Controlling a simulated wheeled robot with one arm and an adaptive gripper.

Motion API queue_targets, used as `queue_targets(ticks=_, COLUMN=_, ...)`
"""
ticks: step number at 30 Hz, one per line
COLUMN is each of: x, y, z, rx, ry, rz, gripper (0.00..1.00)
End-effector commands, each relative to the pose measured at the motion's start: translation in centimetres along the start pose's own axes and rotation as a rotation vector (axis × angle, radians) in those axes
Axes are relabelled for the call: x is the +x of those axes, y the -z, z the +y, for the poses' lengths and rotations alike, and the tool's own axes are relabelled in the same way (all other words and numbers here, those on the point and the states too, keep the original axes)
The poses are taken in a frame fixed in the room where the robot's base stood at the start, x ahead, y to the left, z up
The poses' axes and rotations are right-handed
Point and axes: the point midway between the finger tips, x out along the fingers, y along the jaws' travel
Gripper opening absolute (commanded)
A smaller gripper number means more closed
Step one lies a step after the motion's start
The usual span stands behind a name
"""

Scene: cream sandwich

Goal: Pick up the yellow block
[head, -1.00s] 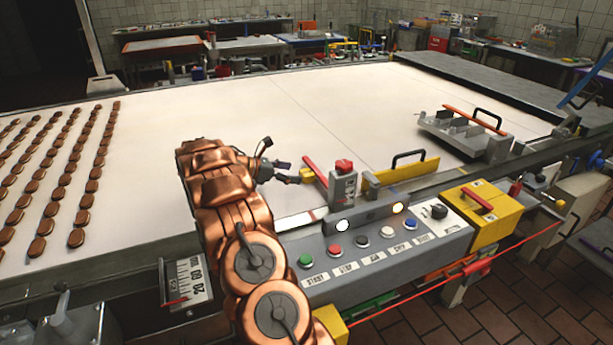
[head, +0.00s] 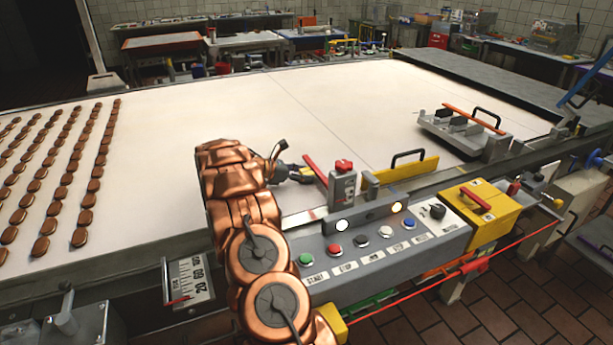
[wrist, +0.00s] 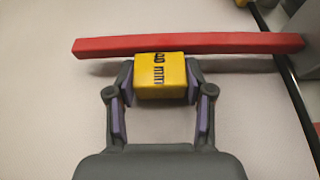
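The yellow block (wrist: 160,76), with black lettering, lies between the fingertips of my gripper (wrist: 160,80) in the wrist view. The fingers stand on its left and right sides with pads apart and narrow gaps; firm contact does not show. The block's far edge is close to or against a red bar (wrist: 190,44). In the head view my gripper (head: 298,172) is low over the white belt beside the red bar (head: 315,170). The block is small there and mostly hidden by the gripper.
A grey control panel (head: 375,270) with several coloured buttons stands in front. A grey post with a red top (head: 342,187) and a yellow handled piece (head: 405,168) stand to the right. Rows of brown biscuits (head: 85,200) lie far left. The middle of the belt (head: 270,110) is clear.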

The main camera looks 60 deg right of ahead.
Motion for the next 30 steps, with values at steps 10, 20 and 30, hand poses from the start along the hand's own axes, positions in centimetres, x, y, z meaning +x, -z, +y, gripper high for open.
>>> queue_targets(ticks=10, x=0.0, y=0.0, z=0.0, rx=0.000, ry=0.000, rz=0.000, gripper=0.10)
queue_targets(ticks=20, x=-0.4, y=-1.1, z=0.0, rx=0.002, ry=-0.001, rz=-0.001, gripper=0.10)
queue_targets(ticks=30, x=-2.6, y=-6.6, z=0.0, rx=0.005, ry=-0.001, rz=0.000, gripper=0.10)
